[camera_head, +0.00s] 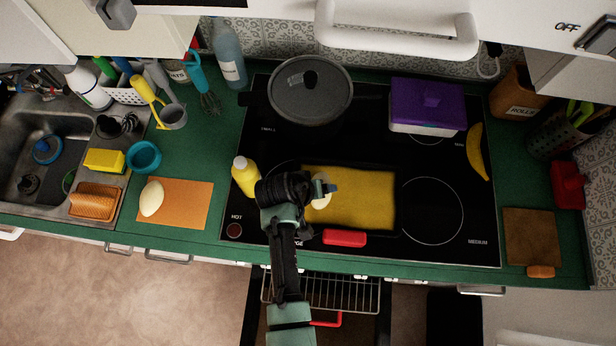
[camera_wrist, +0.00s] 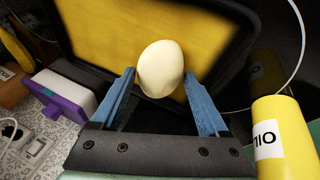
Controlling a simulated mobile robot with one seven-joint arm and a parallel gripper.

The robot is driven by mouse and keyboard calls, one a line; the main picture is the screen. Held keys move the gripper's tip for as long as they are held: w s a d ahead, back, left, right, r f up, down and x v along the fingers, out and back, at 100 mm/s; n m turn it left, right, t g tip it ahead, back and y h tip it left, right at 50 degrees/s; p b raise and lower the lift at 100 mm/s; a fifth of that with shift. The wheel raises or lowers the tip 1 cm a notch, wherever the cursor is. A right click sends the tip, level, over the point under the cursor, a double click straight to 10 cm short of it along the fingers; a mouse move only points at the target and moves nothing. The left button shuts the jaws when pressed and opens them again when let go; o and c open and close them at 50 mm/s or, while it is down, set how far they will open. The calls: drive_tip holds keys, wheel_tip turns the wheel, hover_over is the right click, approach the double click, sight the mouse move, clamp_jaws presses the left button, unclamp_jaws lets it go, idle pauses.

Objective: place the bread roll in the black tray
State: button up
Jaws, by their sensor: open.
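A smooth pale oval thing, seemingly the bread roll (camera_wrist: 161,68), is between my fingertips in the wrist view, with a gap on each side. In the head view the roll (camera_head: 322,202) is partly covered by my gripper (camera_head: 326,188). It is at the left part of the black tray (camera_head: 397,205), whose floor is yellow; the tray's dark rim also shows in the wrist view (camera_wrist: 222,62). The roll seems to lie on the tray floor, though its contact is hidden. My gripper (camera_wrist: 160,88) is open, with its blue fingers either side of the roll.
A yellow bottle (camera_head: 245,176) stands close left of my gripper. A grey pot (camera_head: 310,92) and a purple-lidded box (camera_head: 428,105) stand behind the tray. Another pale oval (camera_head: 151,197) lies on an orange board (camera_head: 187,212).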

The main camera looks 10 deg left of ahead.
drive_tip(key=v, duration=1.1)
drive_tip(key=shift+b, duration=0.4)
drive_tip(key=shift+s, duration=0.1)
drive_tip(key=shift+a, duration=0.1)
